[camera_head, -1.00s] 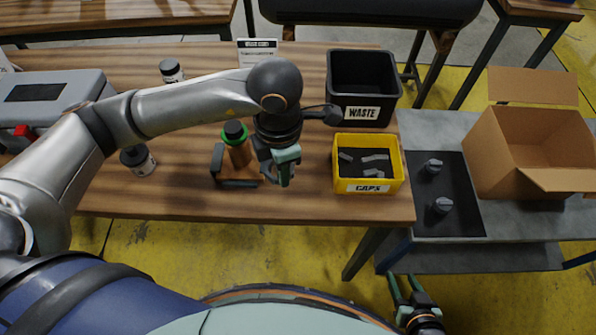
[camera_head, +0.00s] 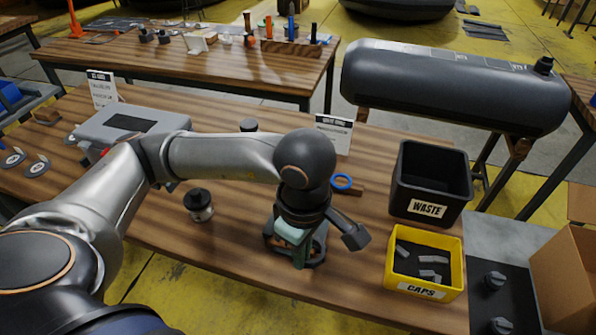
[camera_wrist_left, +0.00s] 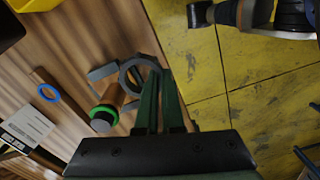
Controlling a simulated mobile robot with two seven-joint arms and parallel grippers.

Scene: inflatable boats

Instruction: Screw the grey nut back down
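The grey nut (camera_wrist_left: 137,72) is a wide ring at the fingertips of my left gripper (camera_wrist_left: 158,78) in the left wrist view. The two dark green fingers are close together and look closed on its rim. Beside it is the brown valve body (camera_wrist_left: 117,97) with a green ring (camera_wrist_left: 103,115) and a dark cap, on a grey stand (camera_wrist_left: 102,72). The nut looks apart from the body, though I cannot tell how far. In the head view my left gripper (camera_head: 300,258) is low over the table's front and largely hides the stand (camera_head: 270,240). My right gripper is out of view.
A yellow caps bin (camera_head: 457,264) and a black waste bin (camera_head: 455,165) stand to the right. A black-lidded jar (camera_head: 199,207) and a grey case (camera_head: 130,125) are left. Bare table lies between jar and stand.

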